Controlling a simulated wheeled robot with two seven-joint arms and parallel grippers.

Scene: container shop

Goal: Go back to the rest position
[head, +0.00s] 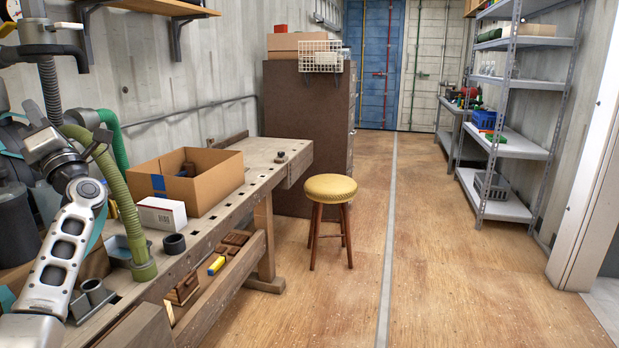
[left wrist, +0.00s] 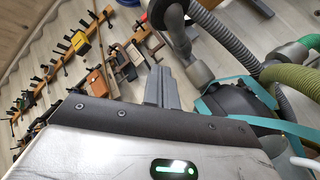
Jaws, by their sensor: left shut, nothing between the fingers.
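My left arm comes up from the lower left in the head view, with the left gripper (head: 34,114) raised above the left end of the workbench (head: 222,212), near hoses and a dark canister. In the left wrist view the left gripper's fingers (left wrist: 163,88) are together and hold nothing. They point toward the wall with its hanging tools. My right gripper is in neither view.
On the bench stand an open cardboard box (head: 215,182), a white box (head: 161,213) and a dark ring (head: 174,244). Green hoses (head: 125,205) rise close to my left arm. A yellow-topped stool (head: 330,188) stands beyond. The floor to the right is clear, up to metal shelving (head: 513,145).

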